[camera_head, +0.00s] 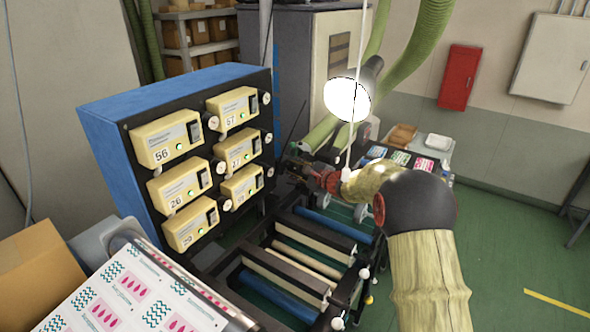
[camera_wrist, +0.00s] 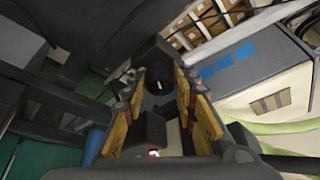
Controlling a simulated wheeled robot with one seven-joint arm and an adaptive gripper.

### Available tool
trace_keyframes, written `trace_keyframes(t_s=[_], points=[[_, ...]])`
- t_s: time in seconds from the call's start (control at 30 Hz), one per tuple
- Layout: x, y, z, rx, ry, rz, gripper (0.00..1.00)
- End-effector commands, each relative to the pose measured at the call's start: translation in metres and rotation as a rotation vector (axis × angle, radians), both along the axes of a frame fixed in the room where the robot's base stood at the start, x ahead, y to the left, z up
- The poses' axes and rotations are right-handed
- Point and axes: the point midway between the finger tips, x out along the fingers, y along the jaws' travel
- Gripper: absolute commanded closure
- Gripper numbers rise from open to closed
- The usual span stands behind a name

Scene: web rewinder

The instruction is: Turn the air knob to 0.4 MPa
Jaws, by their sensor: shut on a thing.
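My gripper (camera_head: 294,164) reaches in from the right, just beyond the right side of the blue-sided cabinet. In the wrist view, the yellow-padded fingers of my gripper (camera_wrist: 158,92) are on either side of a round black knob (camera_wrist: 158,77) with a short white mark on its face. The fingers are shut on the knob near their tips. In the head view the knob cannot be made out behind the gripper and the dark parts there. I cannot make out a pressure gauge or a reading in either view.
The blue-sided cabinet (camera_head: 117,141) carries several yellow numbered control units. Below are machine rollers (camera_head: 325,227) and a printed web (camera_head: 133,300). A lit lamp (camera_head: 349,98) hangs close above my arm. A cardboard box (camera_head: 38,265) is at left. Green floor is open at right.

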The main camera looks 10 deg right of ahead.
Motion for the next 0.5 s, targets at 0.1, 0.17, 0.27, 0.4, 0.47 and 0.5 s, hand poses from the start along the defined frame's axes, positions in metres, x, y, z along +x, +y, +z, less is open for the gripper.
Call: trace_keyframes(t_s=[0.1, 0.17, 0.27, 0.4, 0.47, 0.5], points=[[-0.0001, 0.0001, -0.0003, 0.000, 0.000, 0.000, 0.82], [-0.0001, 0.0001, -0.0003, 0.000, 0.000, 0.000, 0.86], [-0.0001, 0.0001, -0.0003, 0.000, 0.000, 0.000, 0.92], [-0.0002, 0.0001, -0.0004, 0.000, 0.001, 0.001, 0.97], [-0.0001, 0.0001, -0.0003, 0.001, 0.002, 0.001, 0.97], [-0.0001, 0.0000, -0.0001, 0.005, 0.005, 0.000, 0.97]])
